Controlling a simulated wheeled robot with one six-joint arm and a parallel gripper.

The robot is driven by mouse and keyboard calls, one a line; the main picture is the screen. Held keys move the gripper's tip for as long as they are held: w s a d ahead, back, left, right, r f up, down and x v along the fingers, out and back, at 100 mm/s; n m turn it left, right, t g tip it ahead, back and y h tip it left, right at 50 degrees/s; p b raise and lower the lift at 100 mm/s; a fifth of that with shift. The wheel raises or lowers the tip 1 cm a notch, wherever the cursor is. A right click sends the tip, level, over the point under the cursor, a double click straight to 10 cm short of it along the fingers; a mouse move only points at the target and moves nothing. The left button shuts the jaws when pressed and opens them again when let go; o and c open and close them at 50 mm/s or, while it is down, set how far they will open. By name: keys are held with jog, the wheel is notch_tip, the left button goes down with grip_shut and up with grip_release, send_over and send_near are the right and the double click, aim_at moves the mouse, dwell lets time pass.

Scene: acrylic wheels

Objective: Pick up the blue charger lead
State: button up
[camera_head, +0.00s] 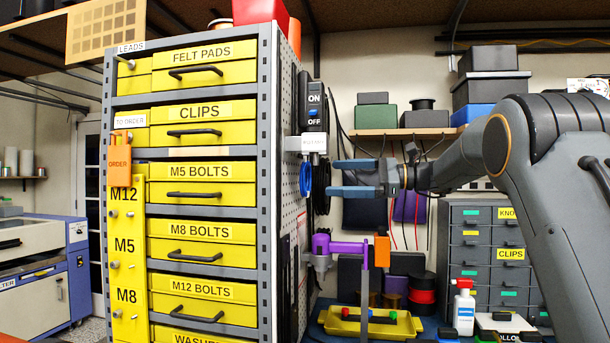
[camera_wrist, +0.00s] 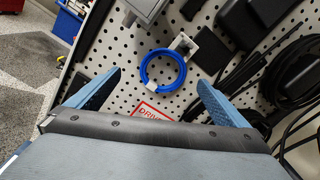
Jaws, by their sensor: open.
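The blue charger lead (camera_wrist: 145,71) is a coiled loop with a white tie or plug at its lower edge. It hangs against the white perforated panel, below a small white holder (camera_wrist: 184,45) in the wrist view. In the head view the blue lead (camera_head: 305,179) hangs on the side of the yellow-drawer rack, under a white bracket. My gripper (camera_head: 352,177) is open and empty, to the right of the lead in the head view. In the wrist view the blue fingertips of my gripper (camera_wrist: 158,82) stand apart on either side of the lead, not visibly touching it.
Black chargers and cables (camera_wrist: 290,70) hang close on the right in the wrist view. A purple arm-like clamp (camera_head: 335,247) sticks out below my gripper. A yellow tray (camera_head: 345,325) stands lower down.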

jog(key=p+x, duration=0.1)
jog(key=x, duration=0.1)
jog(key=p+x, duration=0.1)
jog(key=x, duration=0.1)
jog(key=p+x, duration=0.1)
jog(key=x, duration=0.2)
jog(key=shift+w+r, duration=0.25)
jog(key=shift+r, duration=0.1)
jog(key=shift+w+a+f, duration=0.1)
jog(key=shift+w+a, duration=0.05)
jog(key=shift+a, duration=0.25)
jog(key=c, duration=1.2)
